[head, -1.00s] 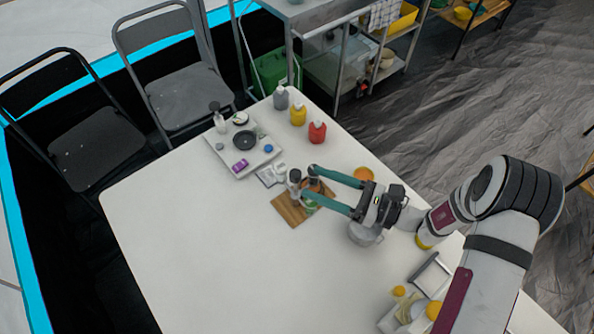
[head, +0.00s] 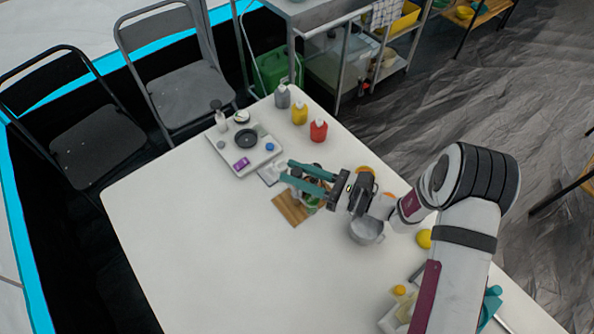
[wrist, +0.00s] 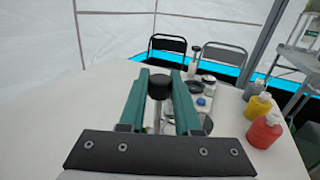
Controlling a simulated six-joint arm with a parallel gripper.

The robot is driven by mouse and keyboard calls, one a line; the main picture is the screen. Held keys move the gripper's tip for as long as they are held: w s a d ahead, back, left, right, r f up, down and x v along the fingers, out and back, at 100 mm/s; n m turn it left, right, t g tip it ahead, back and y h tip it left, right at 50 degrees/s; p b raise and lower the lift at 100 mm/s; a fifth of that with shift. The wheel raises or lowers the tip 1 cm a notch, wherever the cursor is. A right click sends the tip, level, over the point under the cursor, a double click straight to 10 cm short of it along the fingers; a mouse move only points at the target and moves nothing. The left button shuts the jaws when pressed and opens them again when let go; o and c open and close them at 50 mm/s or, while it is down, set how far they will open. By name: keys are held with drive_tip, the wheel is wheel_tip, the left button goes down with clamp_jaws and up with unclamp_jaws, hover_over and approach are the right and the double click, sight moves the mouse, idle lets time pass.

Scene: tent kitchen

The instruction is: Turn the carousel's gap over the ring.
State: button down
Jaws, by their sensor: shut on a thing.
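The carousel (head: 310,201) is a small cluster with a green part on a wooden board (head: 289,209), mostly hidden under my teal fingers. My gripper (head: 286,171) reaches over it from the right. In the wrist view my gripper (wrist: 164,78) is closed around a black-topped upright piece (wrist: 159,90) with a pale metallic stem, held between the fingertips. I cannot tell whether this piece belongs to the carousel. The gap and the ring cannot be made out in either view.
A white tray (head: 223,152) with a dark round dish (head: 246,139) and small items lies beyond. Grey, yellow (head: 299,113) and red (head: 318,131) bottles line the far edge. A grey pot (head: 366,231) stands below my wrist. The left and front tabletop is clear.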

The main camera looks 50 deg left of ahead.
drive_tip(key=shift+s+m+t, duration=0.1)
drive_tip(key=shift+m+t, duration=0.2)
drive_tip(key=shift+t, duration=0.1)
drive_tip(key=m+t+y, duration=0.1)
drive_tip(key=m+t, duration=0.1)
drive_tip(key=t, duration=0.2)
drive_tip(key=shift+m+y, duration=0.4)
drive_tip(key=m+t, duration=0.1)
drive_tip(key=t, duration=0.2)
drive_tip(key=m+t, duration=0.2)
drive_tip(key=t, duration=0.1)
drive_tip(key=shift+s+m, duration=0.1)
drive_tip(key=shift+m, duration=0.2)
drive_tip(key=m+t+h, duration=0.1)
drive_tip(key=t, duration=0.1)
drive_tip(key=m+t, duration=0.2)
drive_tip(key=t, duration=0.1)
drive_tip(key=shift+m+t+h, duration=0.3)
drive_tip(key=shift+h, duration=0.1)
drive_tip(key=shift+m+t+h, duration=0.5)
drive_tip(key=shift+m+t, duration=0.3)
drive_tip(key=shift+t, duration=0.4)
drive_tip(key=c, duration=0.6)
unclamp_jaws()
